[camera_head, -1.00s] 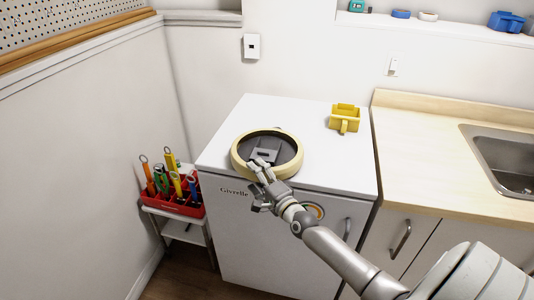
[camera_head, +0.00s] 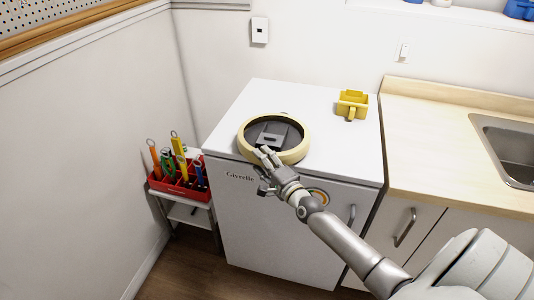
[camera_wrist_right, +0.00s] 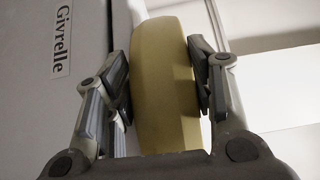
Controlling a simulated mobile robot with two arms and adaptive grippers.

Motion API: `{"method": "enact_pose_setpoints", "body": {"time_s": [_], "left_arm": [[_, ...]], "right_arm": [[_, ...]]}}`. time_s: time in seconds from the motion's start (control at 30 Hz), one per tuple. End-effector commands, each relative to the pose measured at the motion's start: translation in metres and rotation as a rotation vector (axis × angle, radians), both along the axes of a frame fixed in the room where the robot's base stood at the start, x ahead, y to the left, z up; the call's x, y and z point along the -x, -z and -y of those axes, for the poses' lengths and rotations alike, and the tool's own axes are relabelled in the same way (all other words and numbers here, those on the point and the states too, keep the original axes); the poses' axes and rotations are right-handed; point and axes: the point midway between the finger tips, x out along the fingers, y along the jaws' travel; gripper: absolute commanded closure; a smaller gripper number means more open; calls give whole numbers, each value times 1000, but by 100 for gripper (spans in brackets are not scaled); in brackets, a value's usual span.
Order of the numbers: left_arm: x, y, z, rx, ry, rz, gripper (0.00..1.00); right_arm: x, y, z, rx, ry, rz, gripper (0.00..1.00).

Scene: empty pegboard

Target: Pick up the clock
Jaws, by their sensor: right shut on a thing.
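The clock (camera_head: 298,153) is a round, cream-yellow ring with a dark grey recessed face turned up. In the head view it is at the front edge of the white cabinet top. My right gripper (camera_head: 268,158) is at its front rim. In the right wrist view the clock's yellow rim (camera_wrist_right: 163,85) stands between the two fingers of my right gripper (camera_wrist_right: 165,90), which are shut on it. I cannot tell whether the clock touches the cabinet top. My left gripper is not in view.
The white cabinet (camera_head: 235,108) has a yellow holder (camera_head: 352,104) at its back right. A red tool caddy (camera_head: 180,188) stands on a low stand at left. A wooden counter (camera_head: 425,130) with a sink (camera_head: 510,150) is at right. Walls close in behind and left.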

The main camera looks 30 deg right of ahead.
Motion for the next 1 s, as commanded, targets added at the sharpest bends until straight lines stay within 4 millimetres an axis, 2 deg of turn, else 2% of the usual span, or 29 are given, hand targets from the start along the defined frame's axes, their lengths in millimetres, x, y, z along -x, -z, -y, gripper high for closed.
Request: {"method": "enact_pose_setpoints", "body": {"time_s": [0.37, 0.57, 0.73, 1.0], "left_arm": [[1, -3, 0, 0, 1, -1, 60], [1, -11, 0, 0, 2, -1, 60], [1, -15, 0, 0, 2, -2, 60], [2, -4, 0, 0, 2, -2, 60]], "right_arm": [[0, -35, 1, 0, 3, 11, 93], [24, -64, 3, 2, 3, 10, 93], [52, -97, 7, 4, 4, 10, 93], [106, -115, 15, 5, 2, 6, 93]]}}
